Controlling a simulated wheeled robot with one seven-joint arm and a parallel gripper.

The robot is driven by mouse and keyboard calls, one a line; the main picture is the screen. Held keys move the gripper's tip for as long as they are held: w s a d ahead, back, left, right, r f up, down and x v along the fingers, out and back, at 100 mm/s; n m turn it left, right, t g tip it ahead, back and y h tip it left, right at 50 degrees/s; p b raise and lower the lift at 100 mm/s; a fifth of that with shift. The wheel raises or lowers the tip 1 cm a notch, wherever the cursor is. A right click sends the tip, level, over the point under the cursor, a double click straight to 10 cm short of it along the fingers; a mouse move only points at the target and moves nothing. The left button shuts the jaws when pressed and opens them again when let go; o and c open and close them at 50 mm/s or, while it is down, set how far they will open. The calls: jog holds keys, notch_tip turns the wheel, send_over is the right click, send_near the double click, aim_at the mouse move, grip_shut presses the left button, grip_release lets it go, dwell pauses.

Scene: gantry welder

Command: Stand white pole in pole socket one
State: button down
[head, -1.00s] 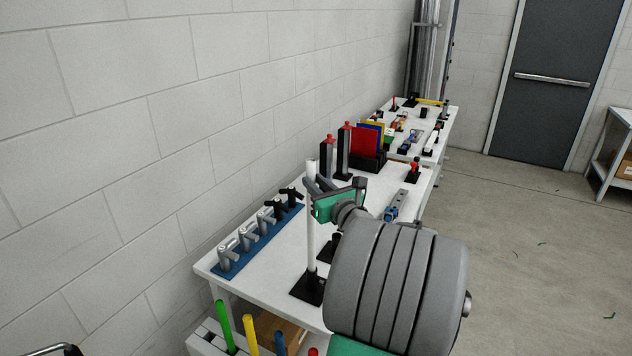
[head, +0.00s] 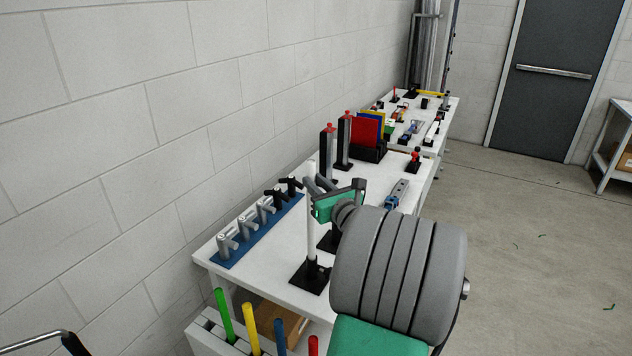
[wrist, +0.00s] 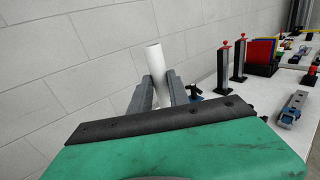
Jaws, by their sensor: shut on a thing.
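The white pole (head: 311,225) stands about upright at the near end of the workbench. My gripper (head: 316,184) is shut on it near its top; the wrist view shows the pole (wrist: 157,62) between the two fingers (wrist: 159,92). The pole's lower end meets the collar of a black square-based socket (head: 311,278) on the bench top. I cannot tell how deep it sits in the collar. A second black socket (head: 327,242) stands just behind, partly hidden by my gripper and arm. No number shows on either socket.
A blue rack (head: 228,260) with several grey and black clamps lies along the wall side. A bin with green (head: 222,312), yellow, blue and red poles is below the near edge. Black posts with red tops (head: 328,152) and coloured plates (head: 366,136) stand farther back.

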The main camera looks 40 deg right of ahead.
jog(key=shift+f, duration=0.55)
jog(key=c, duration=1.2)
grip_release()
jog(key=shift+o, duration=0.2)
jog(key=b+v, duration=0.2)
jog(key=v, duration=0.6)
